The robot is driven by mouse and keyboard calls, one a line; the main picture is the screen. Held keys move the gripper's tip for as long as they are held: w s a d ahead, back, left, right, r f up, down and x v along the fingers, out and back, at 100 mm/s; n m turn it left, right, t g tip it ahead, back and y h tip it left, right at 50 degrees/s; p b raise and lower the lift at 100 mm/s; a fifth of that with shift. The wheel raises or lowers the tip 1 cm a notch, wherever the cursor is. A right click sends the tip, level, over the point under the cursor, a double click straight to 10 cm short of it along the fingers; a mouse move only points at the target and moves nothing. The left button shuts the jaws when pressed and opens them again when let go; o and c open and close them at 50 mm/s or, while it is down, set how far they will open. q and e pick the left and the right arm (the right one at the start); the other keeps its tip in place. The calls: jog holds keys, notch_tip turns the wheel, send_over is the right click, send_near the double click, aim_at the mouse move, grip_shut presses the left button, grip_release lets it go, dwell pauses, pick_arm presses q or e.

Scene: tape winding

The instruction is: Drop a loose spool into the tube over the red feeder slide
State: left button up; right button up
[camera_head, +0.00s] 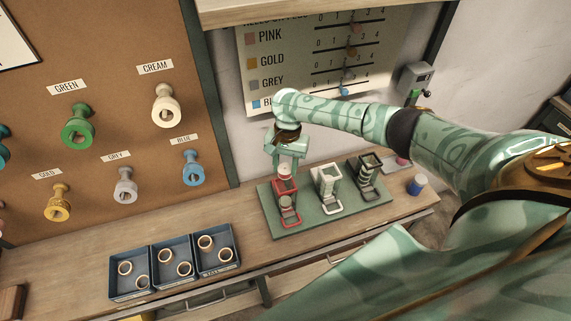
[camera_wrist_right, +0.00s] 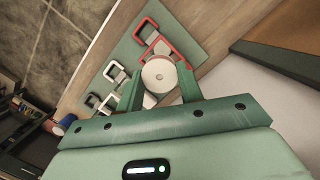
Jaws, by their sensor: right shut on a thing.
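The red feeder slide (camera_head: 290,218) stands at the left end of the green base board, its upper part just under my right gripper. It also shows in the wrist view (camera_wrist_right: 176,49). My right gripper (camera_head: 287,168) points down over the red feeder's tube and is shut on a pale spool (camera_wrist_right: 158,74). The spool's round face with a small centre hole shows between the fingers in the wrist view (camera_wrist_right: 157,90). The gripper and spool hide much of the tube's mouth, so I cannot tell whether the spool is inside it. My left gripper is not in view.
A white feeder (camera_head: 326,180) and a dark feeder (camera_head: 368,178) stand to the right on the green board (camera_head: 350,208). Blue trays (camera_head: 130,294) with several rings lie at left. Coloured spools hang on the pegboard (camera_head: 100,190).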

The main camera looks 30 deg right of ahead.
jog(key=shift+f+b, duration=2.05)
jog(key=shift+b, duration=0.35)
jog(key=shift+f, duration=0.6)
jog(key=shift+p, duration=1.3)
jog(key=o, duration=1)
jog(key=shift+o, duration=0.2)
